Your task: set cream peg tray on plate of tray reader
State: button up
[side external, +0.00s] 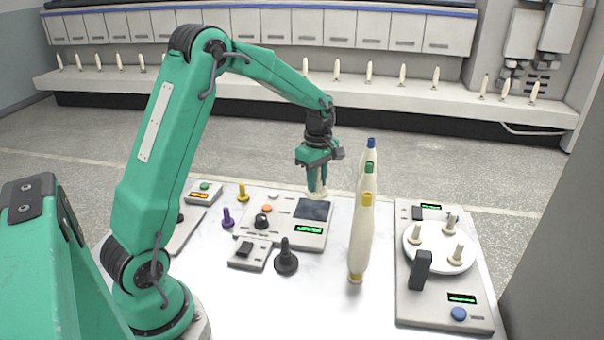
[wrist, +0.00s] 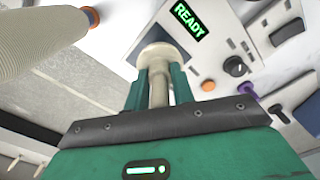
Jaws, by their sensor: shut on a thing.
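My gripper (side external: 317,184) is shut on the upright post of the cream peg tray (side external: 319,194), a small cream piece with a round disc at its foot. In the wrist view the teal fingers (wrist: 160,88) close on the post from both sides, and the cream disc (wrist: 163,54) shows beyond them. The tray reader (side external: 280,225) is a light grey box with a dark square plate (side external: 313,209) and a green lit display, which reads READY in the wrist view (wrist: 188,20). The cream tray is at the plate's back edge in the side view; whether it touches cannot be told.
Tall cream bobbins with yellow (side external: 361,235), green and blue tops stand close right of the reader. Further right is a device with a white turntable (side external: 440,262) carrying cream pegs. A black knob (side external: 286,262) and a small switch box (side external: 250,254) stand in front.

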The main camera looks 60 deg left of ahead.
jog(key=shift+w+a+f+n, duration=0.15)
jog(key=shift+a+f, duration=0.2)
jog(key=shift+a, duration=0.25)
jog(key=shift+w+a+f+n, duration=0.15)
jog(key=shift+a+f, duration=0.2)
jog(key=shift+a, duration=0.2)
jog(key=shift+s, duration=0.1)
jog(key=shift+f, duration=0.1)
jog(key=shift+f, duration=1.15)
jog(key=shift+f, duration=1.4)
jog(key=o, duration=1.1)
jog(key=shift+c, duration=0.2)
jog(key=shift+r, duration=0.1)
